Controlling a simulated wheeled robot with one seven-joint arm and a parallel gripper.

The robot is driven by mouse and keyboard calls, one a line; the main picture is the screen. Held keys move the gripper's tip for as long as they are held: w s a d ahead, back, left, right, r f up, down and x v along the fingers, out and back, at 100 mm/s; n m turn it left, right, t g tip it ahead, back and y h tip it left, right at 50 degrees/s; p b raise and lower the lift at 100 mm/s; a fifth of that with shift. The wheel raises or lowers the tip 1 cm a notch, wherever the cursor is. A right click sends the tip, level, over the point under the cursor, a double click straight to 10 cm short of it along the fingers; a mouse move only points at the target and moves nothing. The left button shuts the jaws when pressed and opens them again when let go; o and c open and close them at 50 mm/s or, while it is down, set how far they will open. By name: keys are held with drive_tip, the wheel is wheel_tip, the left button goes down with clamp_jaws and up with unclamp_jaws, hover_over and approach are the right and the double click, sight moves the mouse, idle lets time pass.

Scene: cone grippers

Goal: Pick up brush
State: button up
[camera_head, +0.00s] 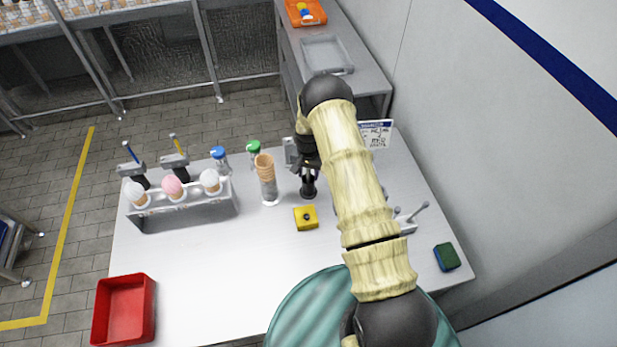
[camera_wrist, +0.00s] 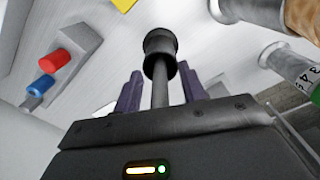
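A dark upright object, perhaps the brush (camera_wrist: 160,44), has a thick black cylindrical end and a thin grey rod. In the head view its dark lower part (camera_head: 308,190) stands on the white table, just behind the yellow block. My gripper (camera_wrist: 162,92) has two purple fingers, one on each side of the rod, with a gap to each. It is open around the rod. In the head view my gripper (camera_head: 311,172) is over this object and mostly hidden by my arm. Bristles are not visible.
A yellow block (camera_head: 306,218) stands close in front. Stacked cones (camera_head: 265,168) and a green-capped bottle (camera_head: 254,152) stand to the left, beyond them a metal ice-cream holder (camera_head: 185,208). A red bin (camera_head: 123,310) is front left, a sponge (camera_head: 446,257) right. The table's front middle is clear.

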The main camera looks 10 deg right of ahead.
clamp_jaws()
drive_tip(key=shift+r, duration=0.15)
wheel_tip(320, 180, up, 10)
drive_tip(key=b, duration=0.4)
drive_tip(key=shift+s+d+f, duration=0.1)
drive_tip(key=shift+f, duration=0.1)
idle(0.5)
